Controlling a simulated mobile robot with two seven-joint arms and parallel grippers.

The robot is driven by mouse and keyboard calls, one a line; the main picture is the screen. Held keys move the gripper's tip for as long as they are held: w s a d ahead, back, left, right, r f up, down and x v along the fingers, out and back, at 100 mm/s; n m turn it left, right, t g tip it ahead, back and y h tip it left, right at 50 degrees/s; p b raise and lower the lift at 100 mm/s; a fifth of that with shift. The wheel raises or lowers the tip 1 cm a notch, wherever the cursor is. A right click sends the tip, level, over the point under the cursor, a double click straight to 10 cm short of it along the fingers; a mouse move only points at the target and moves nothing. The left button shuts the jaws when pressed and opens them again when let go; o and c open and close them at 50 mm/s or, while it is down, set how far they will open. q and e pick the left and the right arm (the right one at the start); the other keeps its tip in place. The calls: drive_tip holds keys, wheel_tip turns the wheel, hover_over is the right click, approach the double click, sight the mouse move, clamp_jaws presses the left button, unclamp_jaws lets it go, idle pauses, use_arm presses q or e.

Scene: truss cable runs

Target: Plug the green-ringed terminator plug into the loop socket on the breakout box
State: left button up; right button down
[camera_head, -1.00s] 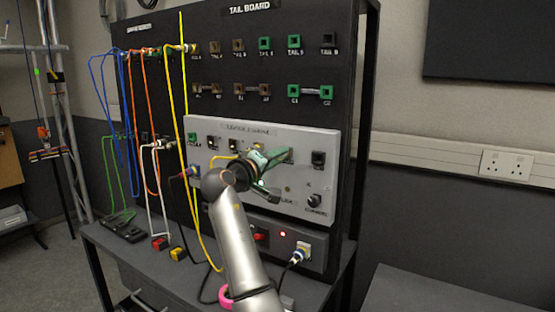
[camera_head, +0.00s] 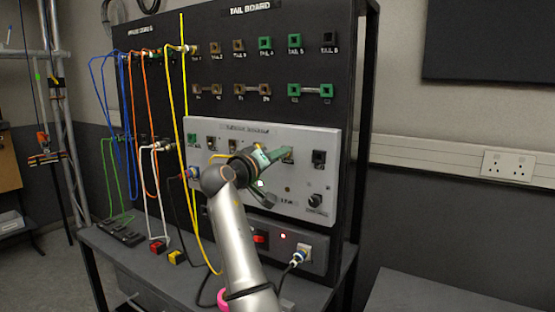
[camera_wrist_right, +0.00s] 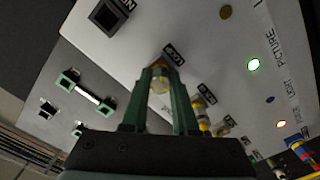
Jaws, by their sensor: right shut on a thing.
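My right gripper (camera_head: 284,154) reaches to the upper middle of the grey breakout box (camera_head: 329,183), its green fingers pointing right. In the right wrist view the gripper (camera_wrist_right: 160,84) is shut on a small plug (camera_wrist_right: 160,83), pale and yellowish between the fingertips. Its green ring cannot be made out. The plug's front is at or close to the panel, under a small black label; I cannot tell whether it sits in a socket. The fingers hide the spot behind it. My left gripper is out of view.
A dark square socket (camera_head: 319,158) is right of the gripper, with a black knob (camera_head: 315,200) below. The tail board (camera_head: 275,65) above carries several sockets. Yellow (camera_head: 187,120), orange and blue cables hang at the left. A power unit (camera_head: 270,238) stands below the box.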

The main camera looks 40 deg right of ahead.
drive_tip(key=shift+s+d+r+m+b, duration=0.1)
drive_tip(key=shift+d+r+m+b, duration=0.1)
drive_tip(key=shift+m, duration=0.25)
drive_tip(key=shift+s+d+r+m+b, duration=0.1)
drive_tip(key=shift+m+b, duration=0.1)
drive_tip(key=shift+m, duration=0.25)
drive_tip(key=c, duration=1.1)
unclamp_jaws()
drive_tip(key=shift+o, duration=0.9)
drive_tip(key=shift+w+d+f, duration=0.1)
drive_tip(key=shift+f, duration=0.05)
drive_tip(key=o, duration=0.3)
drive_tip(key=shift+f, duration=0.1)
drive_tip(key=shift+a+f, duration=0.1)
drive_tip(key=shift+a, duration=0.1)
drive_tip(key=shift+a, duration=0.15)
drive_tip(key=shift+b+v, duration=0.3)
drive_tip(key=shift+v, duration=2.05)
